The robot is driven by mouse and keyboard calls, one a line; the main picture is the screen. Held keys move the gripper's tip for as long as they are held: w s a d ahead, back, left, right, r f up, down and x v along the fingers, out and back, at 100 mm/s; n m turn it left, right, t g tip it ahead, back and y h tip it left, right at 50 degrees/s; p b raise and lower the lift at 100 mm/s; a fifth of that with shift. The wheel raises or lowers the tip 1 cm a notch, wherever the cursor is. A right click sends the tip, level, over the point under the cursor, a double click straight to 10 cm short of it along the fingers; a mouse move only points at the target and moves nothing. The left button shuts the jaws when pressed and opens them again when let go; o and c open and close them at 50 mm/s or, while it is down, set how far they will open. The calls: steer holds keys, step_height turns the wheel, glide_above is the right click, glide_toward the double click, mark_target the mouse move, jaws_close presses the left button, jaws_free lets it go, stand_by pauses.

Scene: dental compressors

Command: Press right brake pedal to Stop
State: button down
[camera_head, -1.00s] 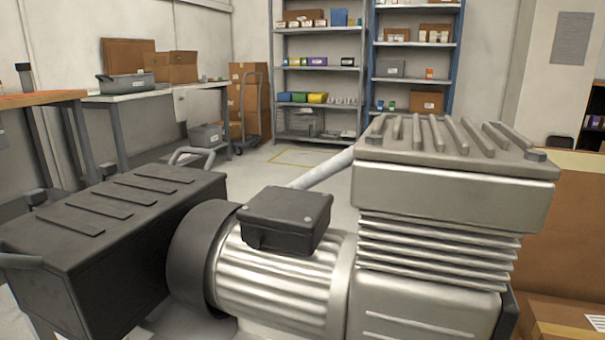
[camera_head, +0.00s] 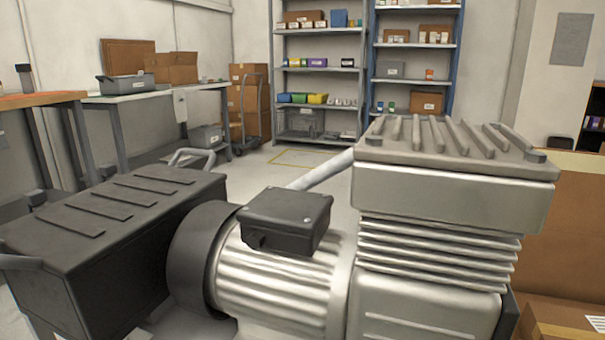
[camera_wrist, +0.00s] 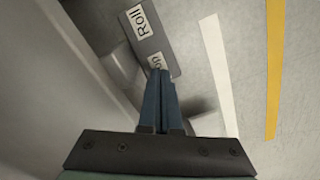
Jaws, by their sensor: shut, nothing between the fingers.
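In the wrist view a dark grey brake pedal (camera_wrist: 153,44) lies at the top centre, tilted in the picture. It bears a white label reading "Roll" (camera_wrist: 139,21) at its upper end. A second white label (camera_wrist: 155,61), partly hidden, shows only its last letters, "op", at its lower end. My gripper (camera_wrist: 161,74) is shut and empty. Its blue fingertips overlap the pedal's lower end beside the "op" label. I cannot tell whether they touch it. The head view shows neither the gripper nor the pedal.
In the wrist view a pale grey part (camera_wrist: 120,70) lies left of the fingers. White (camera_wrist: 218,75) and yellow (camera_wrist: 275,60) floor stripes run at right. In the head view a large compressor (camera_head: 275,270) fills the foreground, with a workbench (camera_head: 150,95) and shelves (camera_head: 318,68) behind.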

steer(key=shift+f+b, duration=0.85)
steer(key=shift+f, duration=0.5)
stand_by(0.4)
steer(key=shift+r, duration=0.2)
step_height(320, 180, up, 7)
steer(key=p, duration=0.8)
steer(key=shift+f, duration=0.1)
